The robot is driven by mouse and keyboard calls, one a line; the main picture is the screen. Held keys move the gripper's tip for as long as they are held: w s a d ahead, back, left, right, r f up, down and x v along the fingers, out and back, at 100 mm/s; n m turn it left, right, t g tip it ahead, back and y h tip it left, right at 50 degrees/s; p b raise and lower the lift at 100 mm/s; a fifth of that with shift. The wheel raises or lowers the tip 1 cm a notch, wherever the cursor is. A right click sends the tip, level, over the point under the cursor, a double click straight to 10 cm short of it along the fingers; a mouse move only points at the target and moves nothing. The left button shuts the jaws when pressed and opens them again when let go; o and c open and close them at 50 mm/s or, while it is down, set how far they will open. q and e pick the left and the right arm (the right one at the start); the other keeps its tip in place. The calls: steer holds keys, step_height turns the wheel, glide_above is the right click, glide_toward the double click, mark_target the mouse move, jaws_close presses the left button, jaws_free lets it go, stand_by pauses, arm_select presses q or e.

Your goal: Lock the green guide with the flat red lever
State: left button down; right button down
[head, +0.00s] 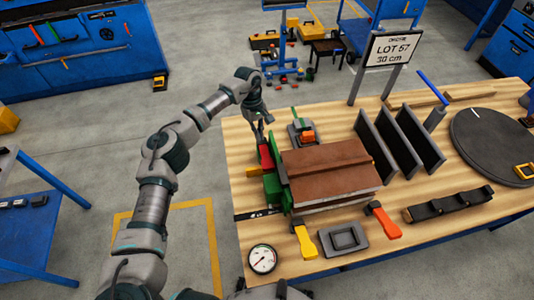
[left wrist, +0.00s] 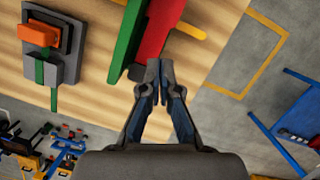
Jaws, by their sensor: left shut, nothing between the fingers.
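The green guide (head: 272,187) stands along the left side of a stack of brown panels (head: 330,170) on the wooden table. The flat red lever (head: 265,157) lies against the guide's left side, near its far end. In the left wrist view the red lever (left wrist: 153,32) runs beside the green guide (left wrist: 127,38). My left gripper (head: 266,138) is shut and empty, just beyond the lever's far end. In the left wrist view the closed fingertips (left wrist: 160,70) are close to the lever's end; I cannot tell whether they touch. My right gripper is not in view.
A grey block with an orange part (head: 307,136) stands behind the panels. A yellow handle (head: 306,243), a grey tray (head: 342,240), an orange-red handle (head: 385,222) and a dial gauge (head: 262,259) are along the front. Upright dark plates (head: 418,140) stand to the right.

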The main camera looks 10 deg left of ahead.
arm_select(q)
steer(key=v, duration=0.6)
steer(key=shift+w+r, duration=0.2)
steer(key=shift+r, duration=0.05)
